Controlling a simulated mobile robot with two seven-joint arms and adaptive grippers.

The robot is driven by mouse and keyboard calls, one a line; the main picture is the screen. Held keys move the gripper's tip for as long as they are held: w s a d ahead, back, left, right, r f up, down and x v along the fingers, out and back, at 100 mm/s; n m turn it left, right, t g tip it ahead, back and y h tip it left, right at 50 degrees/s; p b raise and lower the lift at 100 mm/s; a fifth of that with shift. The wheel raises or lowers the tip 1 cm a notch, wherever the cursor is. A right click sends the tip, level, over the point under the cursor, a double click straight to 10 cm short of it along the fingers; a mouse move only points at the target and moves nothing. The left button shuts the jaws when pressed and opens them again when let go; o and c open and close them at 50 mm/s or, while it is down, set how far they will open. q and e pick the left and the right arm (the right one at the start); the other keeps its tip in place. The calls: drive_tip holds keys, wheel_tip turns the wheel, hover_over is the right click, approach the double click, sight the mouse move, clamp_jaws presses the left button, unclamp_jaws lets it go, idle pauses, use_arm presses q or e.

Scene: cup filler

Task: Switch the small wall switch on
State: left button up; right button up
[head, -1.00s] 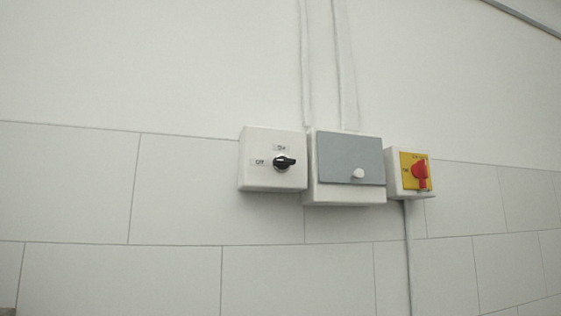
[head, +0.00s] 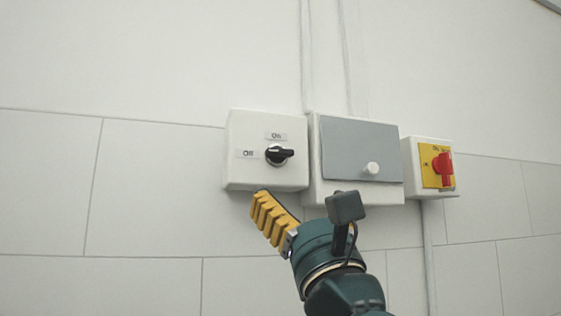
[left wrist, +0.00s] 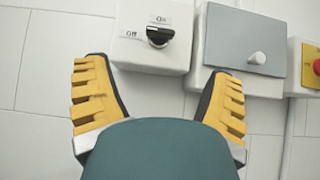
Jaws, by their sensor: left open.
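The small wall switch is a white box (head: 245,175) with a black rotary knob (head: 280,155). Labels read "On" above the knob and "Off" to its left. The knob lies roughly horizontal. It also shows at the top of the left wrist view (left wrist: 160,36). My left gripper (head: 266,215) is in front of the wall, just below the box in the head view. In the left wrist view its two yellow-padded fingers (left wrist: 155,75) are wide apart, with nothing between them, and the knob shows above the gap. My right gripper is not in view.
A white box with a grey cover (head: 350,145) and a white knob (head: 372,168) is right of the switch. Farther right is a box with a red switch (head: 442,168) on a yellow plate. Conduits run up the wall. The tiled wall on the left is clear.

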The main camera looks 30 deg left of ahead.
sight(281, 154)
use_arm(q)
drive_tip(key=p+x, duration=0.3)
drive_tip(key=x, duration=1)
drive_tip(key=shift+w+a+r+p, duration=0.1)
drive_tip(key=shift+w+r+p, duration=0.05)
drive_tip(key=shift+p, duration=0.15)
drive_tip(key=c, duration=1.2)
